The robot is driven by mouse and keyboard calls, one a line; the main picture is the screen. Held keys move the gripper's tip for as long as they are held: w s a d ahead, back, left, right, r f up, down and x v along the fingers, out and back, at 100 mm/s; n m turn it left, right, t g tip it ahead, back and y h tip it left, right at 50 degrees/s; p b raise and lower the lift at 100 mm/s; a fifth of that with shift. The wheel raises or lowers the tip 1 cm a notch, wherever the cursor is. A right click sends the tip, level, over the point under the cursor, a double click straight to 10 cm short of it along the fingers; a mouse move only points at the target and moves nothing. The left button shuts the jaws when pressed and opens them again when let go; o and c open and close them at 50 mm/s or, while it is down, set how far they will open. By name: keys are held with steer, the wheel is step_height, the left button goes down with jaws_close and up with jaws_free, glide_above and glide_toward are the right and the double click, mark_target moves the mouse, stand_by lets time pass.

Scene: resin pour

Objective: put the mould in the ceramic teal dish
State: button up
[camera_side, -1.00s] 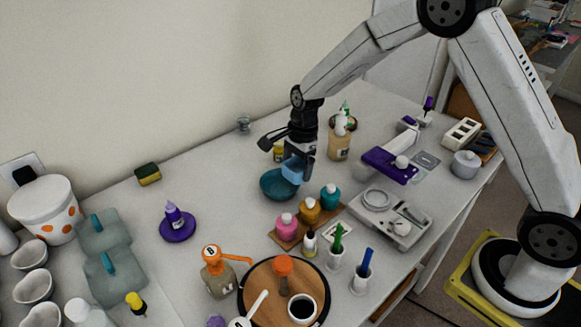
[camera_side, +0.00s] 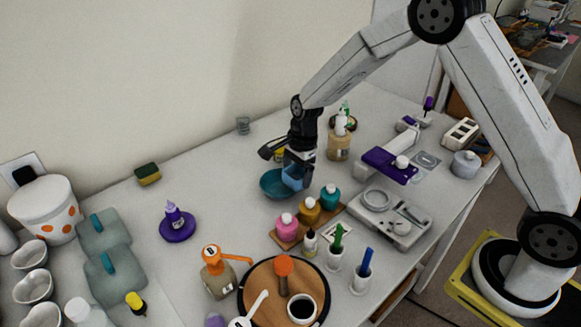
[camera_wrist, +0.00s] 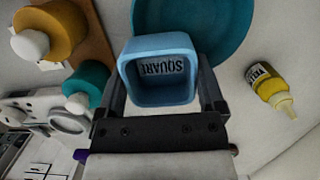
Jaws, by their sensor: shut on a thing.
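The mould is a light blue square cup (camera_wrist: 160,68) with a "SQUARE" label inside. My gripper (camera_side: 299,172) is shut on it, with a finger on each side in the wrist view (camera_wrist: 166,100). The mould also shows in the side view (camera_side: 294,178), low at the right part of the dish. The teal dish (camera_side: 272,186) is round and stands on the table, and it shows behind the mould in the wrist view (camera_wrist: 233,30). I cannot tell whether the mould touches the dish.
Pink (camera_side: 286,227), mustard (camera_side: 309,210) and teal (camera_side: 330,197) bottles stand on a wooden rack just in front of the dish. A pump bottle (camera_side: 339,143) stands behind to the right. A yellow bottle (camera_wrist: 268,88) is close by.

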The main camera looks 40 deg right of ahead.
mark_target(302, 176)
steer(key=o, duration=1)
steer(key=shift+c, duration=0.2)
step_height(302, 176, up, 13)
steer(key=d, duration=0.1)
steer(key=shift+d, duration=0.4)
steer(key=shift+s, duration=0.1)
steer(key=s+d+f+n+t+h, duration=0.1)
steer(key=s+f+n, duration=0.1)
steer(key=s+n, duration=0.7)
steer(key=s+f+n+t, duration=0.1)
steer(key=s+f+n, duration=0.2)
steer(key=s+n, duration=0.6)
steer(key=shift+s+d+t+h, duration=0.3)
steer(key=shift+s+d+h, duration=0.1)
steer(key=shift+s, duration=0.45)
